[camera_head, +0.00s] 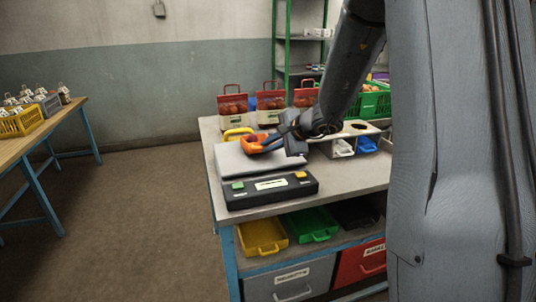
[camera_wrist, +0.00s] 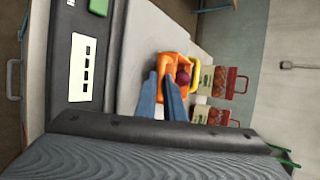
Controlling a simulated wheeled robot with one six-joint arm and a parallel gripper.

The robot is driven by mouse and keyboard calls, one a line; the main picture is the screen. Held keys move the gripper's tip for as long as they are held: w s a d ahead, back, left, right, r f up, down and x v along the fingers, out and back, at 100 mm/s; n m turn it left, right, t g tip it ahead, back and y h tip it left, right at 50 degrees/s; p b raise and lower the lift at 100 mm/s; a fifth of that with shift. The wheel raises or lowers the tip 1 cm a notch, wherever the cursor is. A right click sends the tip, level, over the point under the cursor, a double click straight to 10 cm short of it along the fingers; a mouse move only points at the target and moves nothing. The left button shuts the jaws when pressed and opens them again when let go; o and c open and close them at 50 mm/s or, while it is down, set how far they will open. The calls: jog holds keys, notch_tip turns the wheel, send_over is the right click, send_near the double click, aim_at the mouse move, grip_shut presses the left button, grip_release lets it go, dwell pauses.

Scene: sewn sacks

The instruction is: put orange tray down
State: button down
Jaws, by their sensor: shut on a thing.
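The orange tray (camera_head: 256,146) is held at the end of my arm, over the light grey plate (camera_head: 245,162) on the bench. My gripper (camera_head: 284,138) is shut on its near side. In the wrist view the orange tray (camera_wrist: 166,62) sits between and beyond the blue-grey fingers of my gripper (camera_wrist: 163,80). A dark red round thing (camera_wrist: 183,75) shows inside the tray. I cannot tell whether the tray touches the plate. A black box (camera_head: 272,190) with a green and a yellow button lies in front of the plate.
A yellow tray (camera_head: 238,133) stands just behind the plate. Several red-handled sacks (camera_head: 232,106) line the back of the bench. A white holder (camera_head: 343,147) and a green crate (camera_head: 374,101) are to the right. Coloured bins (camera_head: 262,238) sit on the shelf below.

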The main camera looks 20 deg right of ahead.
notch_tip(320, 180, down, 3)
jog(key=shift+f, duration=0.15)
jog(key=c, duration=2.2)
grip_release()
jog(key=shift+o, duration=0.2)
jog(key=b+v, duration=0.1)
jog(key=v, duration=1.1)
jog(key=s+a+f+n+g, duration=0.4)
jog(key=s+a+f+n, duration=0.15)
jog(key=s+a, duration=0.3)
jog(key=s+f+n+g+h, duration=0.2)
jog(key=s+f+n, duration=0.2)
jog(key=s, duration=0.3)
jog(key=s+f+n+g+h, duration=0.2)
jog(key=s+f+n, duration=0.1)
jog(key=s+n, duration=0.3)
jog(key=shift+s+a+f+n+h, duration=0.3)
jog(key=shift+s+f+n+h, duration=0.1)
jog(key=shift+s, duration=0.1)
